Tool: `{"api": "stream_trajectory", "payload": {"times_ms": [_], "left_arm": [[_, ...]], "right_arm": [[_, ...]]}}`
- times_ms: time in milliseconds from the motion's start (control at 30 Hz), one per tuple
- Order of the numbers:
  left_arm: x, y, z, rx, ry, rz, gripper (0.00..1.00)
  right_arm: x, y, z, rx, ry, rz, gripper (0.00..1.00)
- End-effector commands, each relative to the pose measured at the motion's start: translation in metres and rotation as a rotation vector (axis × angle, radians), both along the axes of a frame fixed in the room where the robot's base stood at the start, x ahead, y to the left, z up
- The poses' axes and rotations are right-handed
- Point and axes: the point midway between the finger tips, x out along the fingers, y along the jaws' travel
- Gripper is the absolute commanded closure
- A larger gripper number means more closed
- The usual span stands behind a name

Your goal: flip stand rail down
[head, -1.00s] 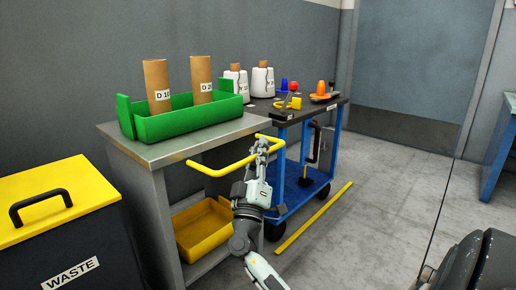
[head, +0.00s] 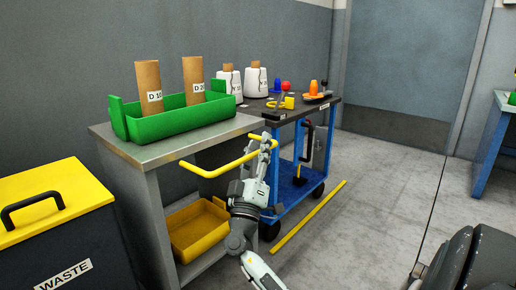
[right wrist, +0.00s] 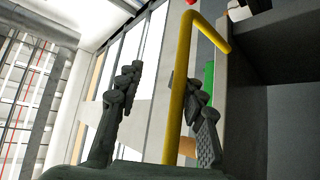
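The yellow rail (head: 207,173) sticks out roughly level in front of the grey stand (head: 150,162). My right gripper (head: 264,143) is at the rail's right end in the head view. In the right wrist view the rail (right wrist: 178,95) runs between the two fingers of this gripper (right wrist: 160,95). It is close to the right finger, and a clear gap separates it from the left finger, so the gripper is open around it. Whether the right finger touches the rail I cannot tell. My left gripper is out of view.
A green tray (head: 170,125) with two cardboard tubes sits on the stand. A yellow bin (head: 198,230) is on its lower shelf. A blue trolley (head: 300,190) with cones and small items stands behind my right gripper. A waste bin (head: 50,225) stands left. Floor at right is mostly clear.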

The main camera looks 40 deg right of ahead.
Motion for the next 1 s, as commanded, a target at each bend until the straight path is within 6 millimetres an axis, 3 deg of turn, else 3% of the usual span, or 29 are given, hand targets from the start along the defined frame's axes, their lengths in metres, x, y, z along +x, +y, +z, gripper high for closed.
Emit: {"api": "stream_trajectory", "payload": {"times_ms": [333,800,1000], "left_arm": [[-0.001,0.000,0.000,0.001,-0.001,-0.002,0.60],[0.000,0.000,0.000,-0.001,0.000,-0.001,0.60],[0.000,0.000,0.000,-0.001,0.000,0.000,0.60]], "right_arm": [[-0.004,0.005,-0.004,-0.001,-0.002,-0.002,0.68],[-0.044,0.066,-0.058,-0.001,0.001,-0.001,0.68],[-0.053,0.079,-0.069,0.000,-0.001,-0.002,0.68]]}}
